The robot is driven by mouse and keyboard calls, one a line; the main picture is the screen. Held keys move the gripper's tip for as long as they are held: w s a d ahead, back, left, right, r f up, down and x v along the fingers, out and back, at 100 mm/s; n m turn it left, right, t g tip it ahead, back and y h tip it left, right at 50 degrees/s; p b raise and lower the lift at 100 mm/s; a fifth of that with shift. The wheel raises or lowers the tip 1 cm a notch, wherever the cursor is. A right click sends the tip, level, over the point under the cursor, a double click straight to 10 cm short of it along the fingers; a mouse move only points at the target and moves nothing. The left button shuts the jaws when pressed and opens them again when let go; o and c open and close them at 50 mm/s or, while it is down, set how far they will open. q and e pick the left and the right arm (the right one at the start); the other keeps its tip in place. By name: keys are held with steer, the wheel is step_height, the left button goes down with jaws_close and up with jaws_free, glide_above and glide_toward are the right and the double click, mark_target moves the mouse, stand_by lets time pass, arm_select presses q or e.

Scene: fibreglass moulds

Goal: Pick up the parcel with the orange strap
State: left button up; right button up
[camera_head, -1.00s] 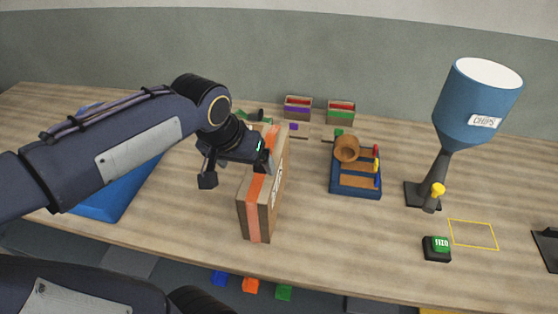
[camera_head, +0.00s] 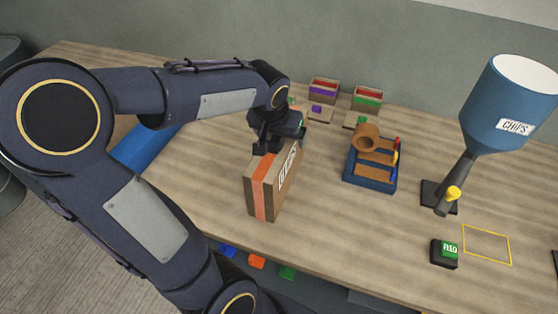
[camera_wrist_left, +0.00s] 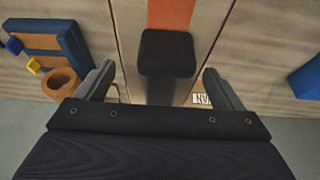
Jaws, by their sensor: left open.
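The parcel (camera_head: 286,178) is a brown box with a vertical orange strap (camera_head: 262,190) and a printed label on its right face. It stands upright on its narrow side on the table. My left gripper (camera_head: 272,147) is open at the top of the parcel, pointing down and covering part of its upper edge. In the left wrist view the orange strap (camera_wrist_left: 170,12) runs in from the top, behind a dark finger pad. Contact with the parcel cannot be made out. My right gripper is out of view.
A blue rack (camera_head: 370,184) with a brown cup stands right of the parcel. Two small boxes (camera_head: 324,89) (camera_head: 367,97) stand behind. A blue hopper (camera_head: 500,110) and a button block (camera_head: 444,253) are farther right.

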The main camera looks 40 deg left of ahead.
arm_select(q)
steer(key=shift+c, duration=0.4)
steer(key=shift+r, duration=0.1)
steer(key=c, duration=1.8)
steer(key=shift+c, duration=0.2)
steer(key=shift+r, duration=0.15)
